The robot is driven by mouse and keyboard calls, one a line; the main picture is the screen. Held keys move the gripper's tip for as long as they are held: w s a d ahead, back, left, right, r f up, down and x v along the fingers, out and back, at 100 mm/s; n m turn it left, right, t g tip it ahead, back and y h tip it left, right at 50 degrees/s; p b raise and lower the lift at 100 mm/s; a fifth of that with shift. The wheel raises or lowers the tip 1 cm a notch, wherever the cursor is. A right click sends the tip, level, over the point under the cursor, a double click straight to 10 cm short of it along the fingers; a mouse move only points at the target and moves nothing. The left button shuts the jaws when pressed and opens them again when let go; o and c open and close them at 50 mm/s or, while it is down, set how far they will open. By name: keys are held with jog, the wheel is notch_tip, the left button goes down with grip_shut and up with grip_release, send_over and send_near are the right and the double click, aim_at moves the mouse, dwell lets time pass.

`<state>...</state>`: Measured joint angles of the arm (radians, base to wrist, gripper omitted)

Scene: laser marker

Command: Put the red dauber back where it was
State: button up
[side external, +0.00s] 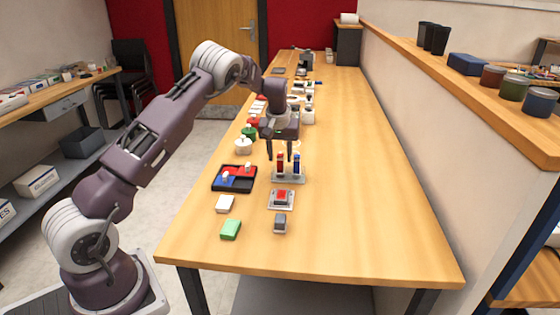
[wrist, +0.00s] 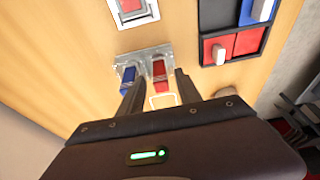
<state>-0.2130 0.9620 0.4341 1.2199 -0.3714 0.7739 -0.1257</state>
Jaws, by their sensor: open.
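The red dauber (side external: 281,163) stands upright at the metal holder (side external: 289,180), beside the blue dauber (side external: 297,163). In the wrist view the red dauber (wrist: 159,72) shows between my finger lines, with the blue dauber (wrist: 128,76) just to its left and the holder plate (wrist: 142,58) around them. My gripper (side external: 280,157) points down at the red dauber's top, with fingers apart; it also shows in the wrist view (wrist: 158,88). I see no grip on the dauber. Whether a finger touches it, and how its lower end sits, I cannot tell.
A black tray (side external: 216,187) with red and blue pads and white-handled pieces lies left of the holder. A red-button box (side external: 282,198), grey block (side external: 280,223), white block (side external: 225,204) and green block (side external: 231,229) stand nearer. The table's right side (side external: 370,200) is clear.

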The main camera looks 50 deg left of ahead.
jog(key=s+d+r+m+t+h, duration=0.1)
jog(key=s+d+r, duration=0.25)
jog(key=r, duration=0.45)
jog(key=s+d+r, duration=0.3)
jog(key=d+r, duration=0.2)
jog(key=r, duration=0.4)
jog(key=s+d+r+m+t+h, duration=0.1)
jog(key=s+d+r+m, duration=0.1)
jog(key=s+d+r, duration=0.6)
jog(key=s+d+f+m, duration=0.1)
jog(key=s+d+m, duration=0.1)
jog(key=s, duration=0.6)
jog(key=s+d+f+m+t, duration=0.1)
jog(key=s+d, duration=0.3)
jog(key=s, duration=0.4)
jog(key=s+d+f+m, duration=0.3)
jog(key=s, duration=0.5)
jog(key=shift+s+d+f, duration=0.15)
jog(key=shift+d, duration=0.1)
